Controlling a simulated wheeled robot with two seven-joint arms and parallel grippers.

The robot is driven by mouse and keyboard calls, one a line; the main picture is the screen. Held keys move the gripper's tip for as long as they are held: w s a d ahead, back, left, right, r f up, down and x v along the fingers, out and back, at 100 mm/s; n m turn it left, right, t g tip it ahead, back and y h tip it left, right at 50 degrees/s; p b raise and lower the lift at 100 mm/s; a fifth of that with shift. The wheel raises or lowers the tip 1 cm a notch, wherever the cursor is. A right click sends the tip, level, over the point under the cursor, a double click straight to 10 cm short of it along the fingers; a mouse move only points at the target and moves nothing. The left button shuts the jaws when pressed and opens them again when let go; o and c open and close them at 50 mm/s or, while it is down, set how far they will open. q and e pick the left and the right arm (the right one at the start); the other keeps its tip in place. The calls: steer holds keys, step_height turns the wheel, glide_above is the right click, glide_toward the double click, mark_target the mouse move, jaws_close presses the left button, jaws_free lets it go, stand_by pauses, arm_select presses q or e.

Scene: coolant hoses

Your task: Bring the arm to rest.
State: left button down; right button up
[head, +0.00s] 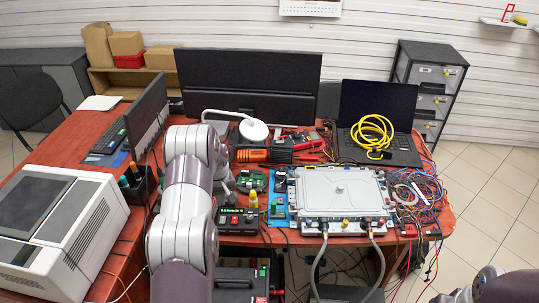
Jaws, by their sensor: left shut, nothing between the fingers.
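My left arm (183,230) rises from the bottom edge left of centre and bends at the top. Its far part is mostly hidden behind the upper links. The little that shows of my left gripper (227,190) is beside the small boards, shut and empty. Of my right arm (490,288) only a link shows at the bottom right corner; its gripper is out of view. A silver box unit (341,190) lies on the red-brown table, with two grey hoses (318,262) hanging from its front edge.
A black monitor (248,75) and a laptop (376,105) with a yellow coiled cable (373,133) stand behind. Loose wires (418,190) lie right of the unit. A white machine (62,228) fills the left. Small boards (252,180) and a black box (237,220) crowd the middle.

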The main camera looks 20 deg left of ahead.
arm_select(q)
steer(key=shift+m, duration=0.3)
steer(key=shift+s+d+f+m+g+h, duration=0.2)
steer(key=shift+s+d+f, duration=0.2)
steer(key=shift+s, duration=0.25)
steer(key=shift+s+d+f+m+g+h, duration=0.1)
steer(key=shift+s+d+f+m, duration=0.1)
steer(key=shift+s+d+f, duration=0.3)
steer(key=s+d+r+m, duration=0.4)
steer(key=s+d+r, duration=0.4)
steer(key=s+d, duration=0.2)
steer(key=s+d+r+m, duration=0.4)
steer(key=s+d+r, duration=0.5)
steer(key=d, duration=0.4)
steer(key=shift+s+d+r+t+h, duration=0.15)
steer(key=shift+s+d+t+h, duration=0.1)
steer(key=shift+s+t+h, duration=0.2)
steer(key=shift+s, duration=0.1)
